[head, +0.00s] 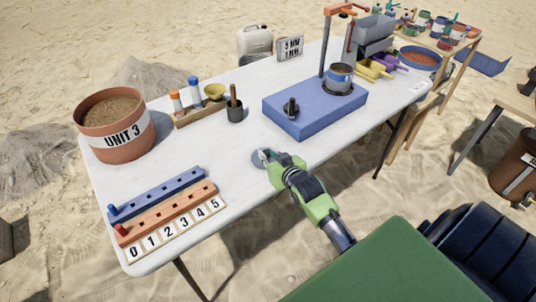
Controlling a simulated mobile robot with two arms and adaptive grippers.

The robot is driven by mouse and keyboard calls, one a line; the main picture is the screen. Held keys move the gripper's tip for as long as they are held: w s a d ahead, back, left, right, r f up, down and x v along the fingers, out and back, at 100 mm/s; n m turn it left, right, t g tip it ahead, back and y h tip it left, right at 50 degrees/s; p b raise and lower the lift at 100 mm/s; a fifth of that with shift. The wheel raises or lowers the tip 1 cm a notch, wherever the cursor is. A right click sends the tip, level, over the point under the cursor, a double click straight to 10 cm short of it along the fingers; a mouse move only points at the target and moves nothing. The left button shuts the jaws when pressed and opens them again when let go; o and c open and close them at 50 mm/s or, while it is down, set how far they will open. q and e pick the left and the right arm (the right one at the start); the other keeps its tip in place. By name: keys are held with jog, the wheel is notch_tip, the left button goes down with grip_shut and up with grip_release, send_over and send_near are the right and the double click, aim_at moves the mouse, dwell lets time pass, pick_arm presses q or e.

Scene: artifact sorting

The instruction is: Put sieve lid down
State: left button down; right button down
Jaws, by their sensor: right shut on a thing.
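The sieve lid appears as a small grey disc (257,158) near the front edge of the white table. My right gripper (268,158), green and dark, is shut on it. The lid is at or just above the tabletop; I cannot tell if it touches. The gripper's fingers hide part of it. A blue sieve-shaker base (300,112) stands behind and to the right, with a metal sieve cup (340,76) on it beside a tall post. My left gripper is not in view.
A bucket marked UNIT 3 (117,142) stands at the left, near peg boards (168,212) with number tiles. A wooden rack of bottles and a dark cup (235,113) with a tool sit behind. The white tabletop (215,150) around the lid is clear.

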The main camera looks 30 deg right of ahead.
jog(key=c, duration=1.9)
grip_release()
jog(key=shift+f, duration=0.15)
jog(key=v, duration=1.2)
jog(key=shift+s, duration=0.1)
jog(key=shift+a, duration=0.1)
